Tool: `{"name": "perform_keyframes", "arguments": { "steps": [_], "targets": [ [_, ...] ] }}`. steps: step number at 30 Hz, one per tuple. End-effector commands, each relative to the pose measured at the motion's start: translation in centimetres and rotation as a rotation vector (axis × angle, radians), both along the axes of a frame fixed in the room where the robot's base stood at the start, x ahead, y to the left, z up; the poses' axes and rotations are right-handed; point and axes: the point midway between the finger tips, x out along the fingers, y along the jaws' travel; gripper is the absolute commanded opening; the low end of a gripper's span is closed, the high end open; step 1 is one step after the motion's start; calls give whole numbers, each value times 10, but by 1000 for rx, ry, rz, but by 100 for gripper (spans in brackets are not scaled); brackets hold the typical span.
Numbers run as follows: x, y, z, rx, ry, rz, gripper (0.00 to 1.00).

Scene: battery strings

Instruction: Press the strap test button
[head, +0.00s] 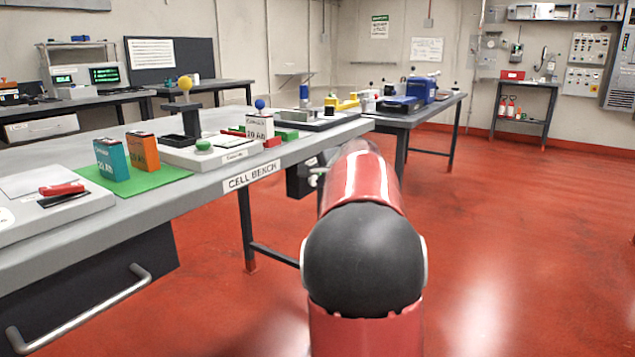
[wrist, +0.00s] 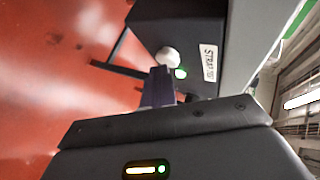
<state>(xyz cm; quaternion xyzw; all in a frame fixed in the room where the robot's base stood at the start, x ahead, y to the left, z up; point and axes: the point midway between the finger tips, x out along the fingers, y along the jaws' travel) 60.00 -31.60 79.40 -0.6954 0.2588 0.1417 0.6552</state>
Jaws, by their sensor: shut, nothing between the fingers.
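The strap test box is a dark box (wrist: 178,30) with a white label (wrist: 209,62) that begins "STRA". A pale round button (wrist: 167,57) stands out from its face, and a small green light (wrist: 181,73) glows beside it. My gripper (wrist: 161,72) is shut and empty. Its fingertips are right at the button's lower edge in the wrist view; I cannot tell whether they touch it. In the head view the dark box (head: 301,181) hangs under the cell bench edge, partly covered by my arm. My gripper is hidden there.
The cell bench (head: 205,187) carries battery cells, a green mat (head: 160,176) and a press-like fixture. Its dark legs and crossbar (head: 272,255) stand below. A second table (head: 458,97) is beyond. The red floor to the right is clear.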

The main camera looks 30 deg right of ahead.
Motion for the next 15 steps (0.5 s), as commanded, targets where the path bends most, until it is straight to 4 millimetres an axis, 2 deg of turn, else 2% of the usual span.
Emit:
{"name": "perform_keyframes", "arguments": {
  "steps": [15],
  "targets": [
    [-3,-1,-1,1,0,2,0]
  ]
}}
